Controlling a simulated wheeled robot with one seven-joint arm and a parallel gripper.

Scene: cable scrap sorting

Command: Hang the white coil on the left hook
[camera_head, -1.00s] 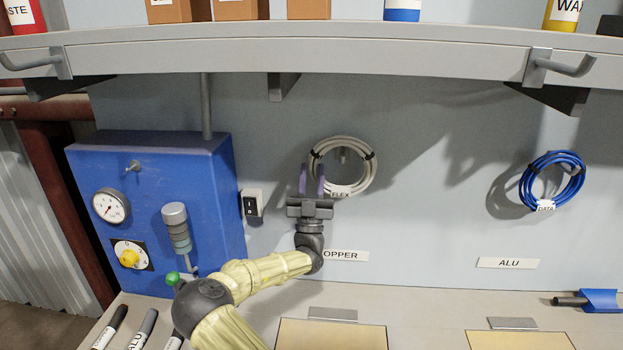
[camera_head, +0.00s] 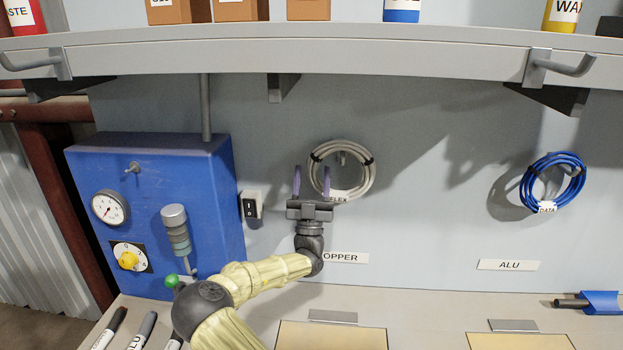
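The white coil (camera_head: 371,172) hangs on a peg on the back wall, above the "COPPER" label (camera_head: 347,257). It has dark ties and a "FLEX" tag. My gripper (camera_head: 312,180) is open in front of the coil's lower left. Its purple fingers appear on either side of the coil's left rim, with the right finger over the ring's opening. I cannot tell whether they touch it. A grey hook (camera_head: 30,65) sticks out from the shelf's front at the far left and is empty.
A blue coil (camera_head: 524,188) tagged "DATA" hangs at the right above the "ALU" label (camera_head: 508,265). Another empty hook (camera_head: 570,66) is on the shelf (camera_head: 300,52) at the right. A blue control box (camera_head: 150,160) stands at the left. Markers (camera_head: 140,331) lie on the bench.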

